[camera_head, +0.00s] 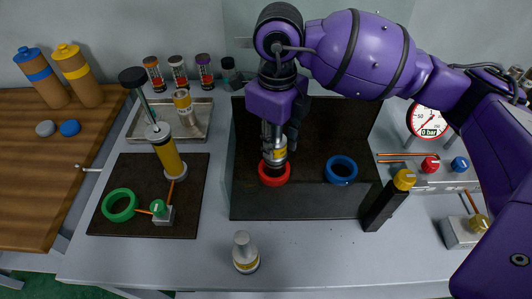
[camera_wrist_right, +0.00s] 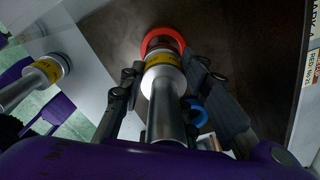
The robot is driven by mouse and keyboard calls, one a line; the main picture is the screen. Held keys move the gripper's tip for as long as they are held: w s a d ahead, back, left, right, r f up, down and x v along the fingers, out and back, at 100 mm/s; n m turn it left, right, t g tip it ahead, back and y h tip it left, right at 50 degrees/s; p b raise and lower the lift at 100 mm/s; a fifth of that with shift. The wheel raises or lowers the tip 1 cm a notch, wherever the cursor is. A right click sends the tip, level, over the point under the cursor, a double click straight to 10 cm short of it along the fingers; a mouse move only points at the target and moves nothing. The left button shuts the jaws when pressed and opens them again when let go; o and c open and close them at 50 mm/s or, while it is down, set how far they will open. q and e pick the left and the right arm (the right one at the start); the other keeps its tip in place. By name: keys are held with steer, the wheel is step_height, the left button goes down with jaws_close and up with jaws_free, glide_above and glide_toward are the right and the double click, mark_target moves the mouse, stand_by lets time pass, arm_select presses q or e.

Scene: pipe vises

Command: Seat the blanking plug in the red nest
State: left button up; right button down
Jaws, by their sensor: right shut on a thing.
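The blanking plug (camera_head: 277,153) is silver with a yellow band. My right gripper (camera_head: 274,140) is shut on it and holds it upright over the red nest (camera_head: 273,179), a red ring on the dark fixture. In the right wrist view the plug (camera_wrist_right: 164,75) lies between the fingers (camera_wrist_right: 160,100), its far end overlapping the red ring (camera_wrist_right: 162,34). I cannot tell whether its lower end is inside the ring or just above it. My left gripper is not in view.
A blue ring (camera_head: 341,170) sits right of the red nest. A similar banded plug (camera_head: 245,254) stands at the table's front. A dark post with a yellow top (camera_head: 386,203) stands right of the fixture. A green ring (camera_head: 119,205) and pump (camera_head: 166,150) are on the left mat.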

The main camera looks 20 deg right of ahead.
steer(key=shift+w+f, duration=0.15)
steer(key=shift+f, duration=0.6)
steer(key=shift+w+f, duration=0.1)
steer(key=shift+f, duration=2.1)
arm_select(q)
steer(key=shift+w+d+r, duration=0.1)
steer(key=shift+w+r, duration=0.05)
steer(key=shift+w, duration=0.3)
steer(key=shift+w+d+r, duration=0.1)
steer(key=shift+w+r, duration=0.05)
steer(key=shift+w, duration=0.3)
arm_select(e)
steer(key=shift+f, duration=0.15)
steer(key=c, duration=1.7)
jaws_free()
steer(key=o, duration=0.4)
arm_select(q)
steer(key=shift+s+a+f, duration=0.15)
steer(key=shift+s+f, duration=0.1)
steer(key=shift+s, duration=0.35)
